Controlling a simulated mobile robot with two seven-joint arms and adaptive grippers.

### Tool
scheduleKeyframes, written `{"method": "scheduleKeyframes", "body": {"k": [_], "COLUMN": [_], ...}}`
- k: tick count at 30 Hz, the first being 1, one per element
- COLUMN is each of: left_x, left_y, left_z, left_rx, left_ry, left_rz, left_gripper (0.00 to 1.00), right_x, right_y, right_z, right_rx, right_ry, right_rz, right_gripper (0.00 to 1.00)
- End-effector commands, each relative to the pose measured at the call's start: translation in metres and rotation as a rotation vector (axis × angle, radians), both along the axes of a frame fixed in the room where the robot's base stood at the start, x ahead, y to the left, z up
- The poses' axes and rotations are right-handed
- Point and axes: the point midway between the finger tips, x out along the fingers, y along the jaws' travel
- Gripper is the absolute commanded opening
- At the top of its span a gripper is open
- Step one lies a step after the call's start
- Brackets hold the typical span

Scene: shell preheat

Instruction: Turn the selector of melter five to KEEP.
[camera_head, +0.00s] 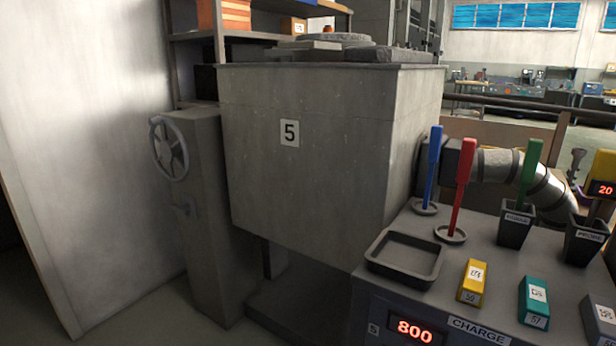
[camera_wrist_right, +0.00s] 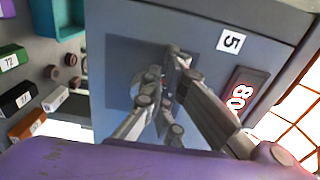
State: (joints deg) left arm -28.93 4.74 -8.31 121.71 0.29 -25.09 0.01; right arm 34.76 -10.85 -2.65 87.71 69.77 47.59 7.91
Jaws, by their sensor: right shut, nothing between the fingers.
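Melter five (camera_head: 300,150) is a large grey block with a "5" plate in the head view. A console (camera_head: 390,293) stands to its right, with a small "5" mark and a lit red "800" display (camera_head: 415,330) on its front. The right wrist view shows a grey-blue panel (camera_wrist_right: 205,22) with a "5" label (camera_wrist_right: 231,41) and a red display (camera_wrist_right: 240,97), partly readable. My right gripper (camera_wrist_right: 178,58) is shut and empty in front of this panel. Its fingers cover part of a darker square there. I cannot make out the selector or its setting. My left gripper is not in view.
The console top holds an empty grey tray (camera_head: 375,264), blue (camera_head: 433,165) and red (camera_head: 461,185) upright handles, a green-handled tool (camera_head: 529,165) in a cup, and yellow (camera_head: 472,283) and teal (camera_head: 533,302) blocks. A handwheel (camera_head: 170,148) sits left of the melter.

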Motion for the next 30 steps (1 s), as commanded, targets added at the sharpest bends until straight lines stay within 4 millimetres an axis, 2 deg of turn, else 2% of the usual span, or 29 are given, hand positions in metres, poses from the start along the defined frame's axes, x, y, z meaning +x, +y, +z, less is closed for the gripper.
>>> {"method": "scheduleKeyframes", "body": {"k": [5,19,30], "left_x": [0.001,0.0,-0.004], "left_y": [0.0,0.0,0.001], "left_z": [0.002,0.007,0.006], "left_rx": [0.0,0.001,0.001], "left_ry": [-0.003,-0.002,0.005], "left_rz": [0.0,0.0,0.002], "left_gripper": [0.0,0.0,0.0], "right_x": [-0.002,-0.044,-0.047], "right_y": [0.007,0.036,0.039], "right_z": [0.001,0.001,0.002], "right_rx": [0.002,0.004,0.002], "right_ry": [0.001,0.0,0.0], "right_rz": [0.004,0.007,0.006], "right_gripper": [0.0,0.0,0.0]}}
